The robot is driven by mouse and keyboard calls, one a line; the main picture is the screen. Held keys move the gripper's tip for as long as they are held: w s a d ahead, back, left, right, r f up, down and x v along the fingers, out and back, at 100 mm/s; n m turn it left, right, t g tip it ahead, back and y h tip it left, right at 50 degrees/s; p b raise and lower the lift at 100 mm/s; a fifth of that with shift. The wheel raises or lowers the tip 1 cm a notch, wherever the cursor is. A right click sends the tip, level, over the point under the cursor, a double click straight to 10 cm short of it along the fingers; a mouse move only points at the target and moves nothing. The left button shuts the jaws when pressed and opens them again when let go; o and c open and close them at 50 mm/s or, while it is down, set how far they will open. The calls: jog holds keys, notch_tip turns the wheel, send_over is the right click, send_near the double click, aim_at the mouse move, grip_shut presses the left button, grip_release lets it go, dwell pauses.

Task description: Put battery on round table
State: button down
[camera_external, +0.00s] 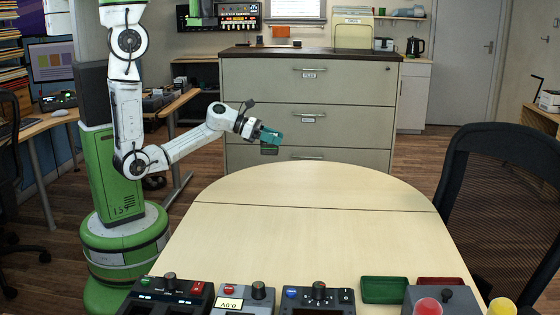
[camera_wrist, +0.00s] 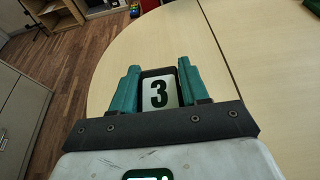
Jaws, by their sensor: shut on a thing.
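The battery is a dark block with a white label marked "3" (camera_wrist: 159,93), in the wrist view. My gripper (camera_wrist: 159,72) is shut on it, with one teal finger on each side. In the external view my gripper (camera_external: 271,137) is at the far rounded end of the table, with the dark lower part of the battery (camera_external: 269,151) below the fingers. The round table (camera_external: 310,210) has a pale wood top with a rounded far end; it also shows in the wrist view (camera_wrist: 262,75). The battery appears held above table height, near the edge.
Several control boxes (camera_external: 170,294) line the near end of the table, with green (camera_external: 384,290) and red trays beside them. The middle of the tabletop is bare. A drawer cabinet (camera_external: 310,105) stands behind the table, and a black chair (camera_external: 500,180) at the right.

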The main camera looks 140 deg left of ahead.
jog(key=w+a+f+b, duration=0.1)
jog(key=w+a+f, duration=0.2)
jog(key=f, duration=0.1)
jog(key=w+a+f+b, duration=0.1)
jog(key=w+a+f, duration=0.3)
jog(key=shift+w+f, duration=0.1)
jog(key=shift+w, duration=0.15)
jog(key=shift+a+f+b, duration=0.1)
jog(key=shift+f+b, duration=0.3)
jog(key=shift+f, duration=1.2)
jog(key=shift+f, duration=0.1)
jog(key=c, duration=0.6)
grip_release()
jog(key=shift+o, duration=0.2)
